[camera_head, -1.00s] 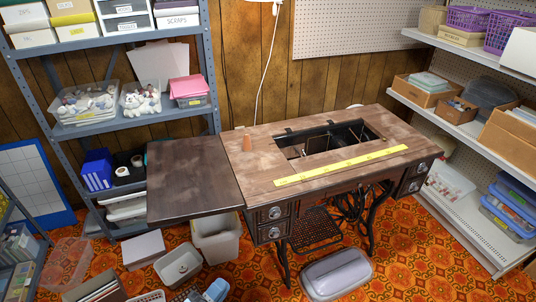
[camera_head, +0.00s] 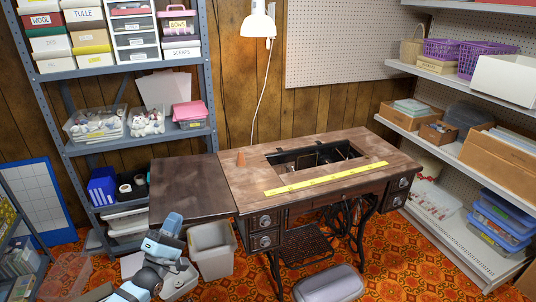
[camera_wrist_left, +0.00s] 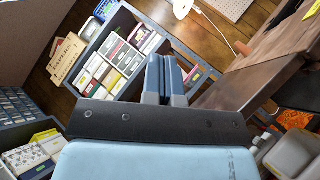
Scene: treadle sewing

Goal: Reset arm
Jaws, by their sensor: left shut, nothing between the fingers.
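My left gripper (camera_head: 173,224) is at the lower left of the head view, in front of the sewing table's dark side leaf (camera_head: 185,185). In the left wrist view its two fingers (camera_wrist_left: 166,78) are together, with nothing between them. My right gripper is in neither view. The wooden treadle sewing table (camera_head: 315,185) stands in the middle, with an open well in its top. A yellow measuring strip (camera_head: 325,179) lies along its front. A small orange-brown cone (camera_head: 240,158) stands near its back left.
A blue-grey shelf unit (camera_head: 140,139) stands at the left and pale shelves (camera_head: 465,160) at the right. A white bin (camera_head: 211,250) stands on the floor below the leaf, and a grey lidded box (camera_head: 328,284) sits in front of the table. A lamp (camera_head: 257,22) hangs above.

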